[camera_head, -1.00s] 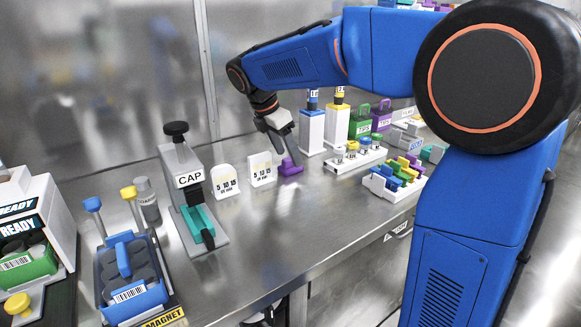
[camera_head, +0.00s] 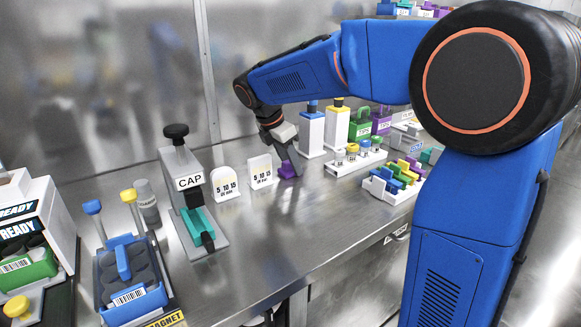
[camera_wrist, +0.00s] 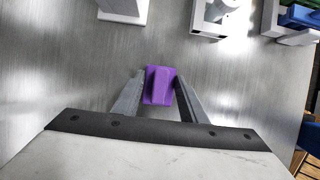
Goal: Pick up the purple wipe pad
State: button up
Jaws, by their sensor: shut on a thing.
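The purple wipe pad (camera_head: 288,170) is at my gripper's fingertips above or on the steel bench, just right of the white "5 10 15" cards. My gripper (camera_head: 286,158) reaches down to it from the upper left. In the wrist view the pad (camera_wrist: 159,86) sits between the two grey fingers of my gripper (camera_wrist: 160,92), which are shut on its sides. I cannot tell whether the pad is clear of the bench.
Two white cards (camera_head: 225,184) stand left of the pad, then the CAP press (camera_head: 184,170). A white rack of jars (camera_head: 350,160) and a tray of coloured blocks (camera_head: 385,190) are to the right. The bench front (camera_head: 290,235) is bare.

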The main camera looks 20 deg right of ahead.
notch_tip(320, 180, up, 10)
dwell(0.5)
jog(key=o, duration=0.5)
jog(key=c, duration=0.4)
